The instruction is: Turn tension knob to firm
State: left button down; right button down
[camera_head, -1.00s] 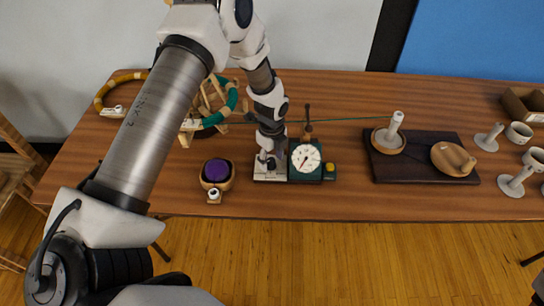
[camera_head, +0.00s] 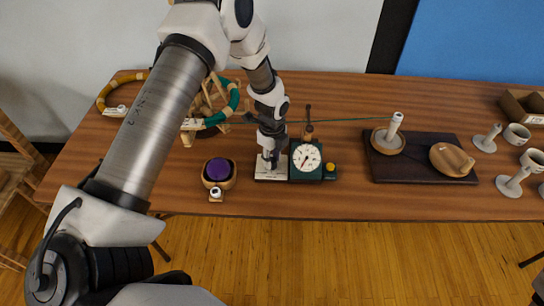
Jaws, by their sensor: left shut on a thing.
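A dark green box with a white round dial (camera_head: 306,157) stands near the table's front edge. A pale plate (camera_head: 270,174) with small markings joins the box's left side. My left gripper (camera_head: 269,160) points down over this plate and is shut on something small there. The tension knob itself is hidden by the gripper, so its setting cannot be read. My right gripper does not show.
A purple ball in a wooden cup (camera_head: 219,184) stands left of the plate. A green thread (camera_head: 350,119) runs from the wooden winder to a white spindle (camera_head: 394,125) on a dark board (camera_head: 407,173). Several pale cups and stands are at the right.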

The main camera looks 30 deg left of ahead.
pick_arm(q)
jog(key=n, duration=0.2)
jog(key=n+p, duration=0.1)
jog(key=n, duration=0.2)
jog(key=shift+s+f+n, duration=0.2)
jog(key=shift+s+n, duration=0.05)
jog(key=shift+n, duration=0.15)
jog(key=n+p, duration=0.2)
jog(key=n, duration=0.4)
jog(key=n+p, duration=0.2)
jog(key=n, duration=0.3)
jog(key=shift+n, duration=0.3)
jog(key=n+p, duration=0.2)
jog(key=n, duration=0.3)
jog(key=shift+f, duration=0.1)
jog(key=shift+n, duration=0.3)
jog(key=c, duration=0.8)
grip_release()
jog(key=shift+c, duration=0.2)
jog(key=shift+w, duration=0.15)
